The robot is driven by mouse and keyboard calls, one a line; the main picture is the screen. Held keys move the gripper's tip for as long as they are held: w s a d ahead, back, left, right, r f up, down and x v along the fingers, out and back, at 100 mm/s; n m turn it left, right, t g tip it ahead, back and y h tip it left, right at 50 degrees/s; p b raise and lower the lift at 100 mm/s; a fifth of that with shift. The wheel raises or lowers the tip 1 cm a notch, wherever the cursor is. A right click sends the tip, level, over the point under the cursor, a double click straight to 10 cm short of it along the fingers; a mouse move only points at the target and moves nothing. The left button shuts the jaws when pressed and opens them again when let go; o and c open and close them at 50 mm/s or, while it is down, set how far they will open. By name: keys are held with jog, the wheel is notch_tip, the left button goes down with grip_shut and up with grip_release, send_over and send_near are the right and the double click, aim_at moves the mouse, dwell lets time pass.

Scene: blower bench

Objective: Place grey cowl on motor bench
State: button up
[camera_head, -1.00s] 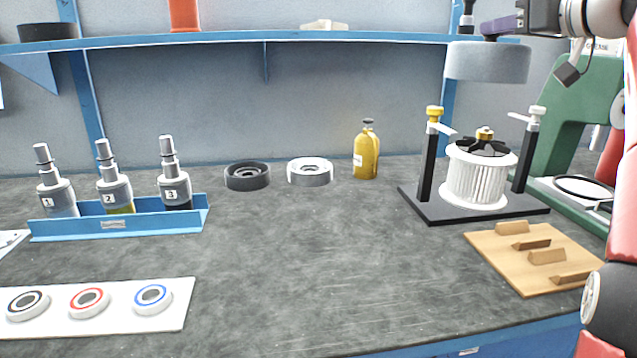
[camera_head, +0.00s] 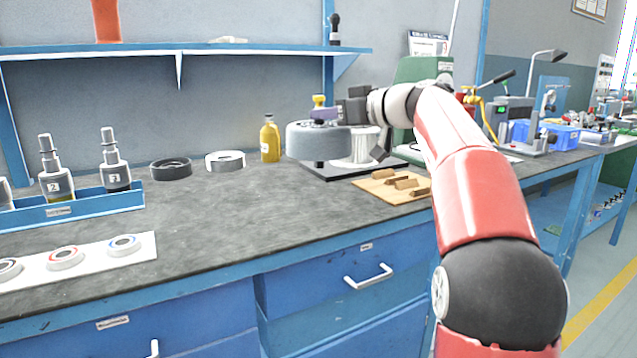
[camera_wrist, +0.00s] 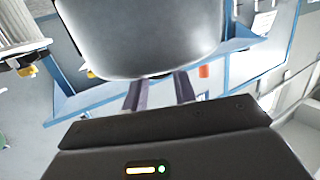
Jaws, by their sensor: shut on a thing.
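The grey cowl (camera_head: 318,144) is a round drum held in the air, overlapping the left part of the motor bench in the head view. My gripper (camera_head: 324,119) is shut on the cowl at its top. In the wrist view the cowl (camera_wrist: 145,35) fills the top middle, with the purple fingers (camera_wrist: 160,92) at its edge. The motor bench (camera_head: 325,173) has a black base, a white finned motor (camera_head: 365,150) and a yellow-knobbed post (camera_head: 319,101). The cowl hides part of the post and motor. The motor (camera_wrist: 18,22) also shows at the wrist view's top left.
A yellow bottle (camera_head: 270,141), a light ring (camera_head: 226,162) and a dark ring (camera_head: 171,169) stand left of the bench. A wooden board (camera_head: 385,192) with blocks lies in front of it. The shelf (camera_head: 200,50) runs above. The worktop centre is clear.

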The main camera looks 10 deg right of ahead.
notch_tip(320, 180, down, 11)
jog(key=shift+f+b, duration=0.15)
jog(key=shift+b, duration=0.75)
jog(key=shift+f+b, duration=0.25)
jog(key=shift+b, duration=0.05)
jog(key=o, duration=1.1)
jog(key=shift+c, duration=0.2)
jog(key=shift+r, duration=0.15)
jog(key=shift+r+p, duration=0.2)
jog(key=shift+p, duration=0.3)
jog(key=b+v, duration=0.1)
jog(key=v, duration=1.1)
jog(key=shift+f+b, duration=0.2)
jog(key=shift+b, duration=0.2)
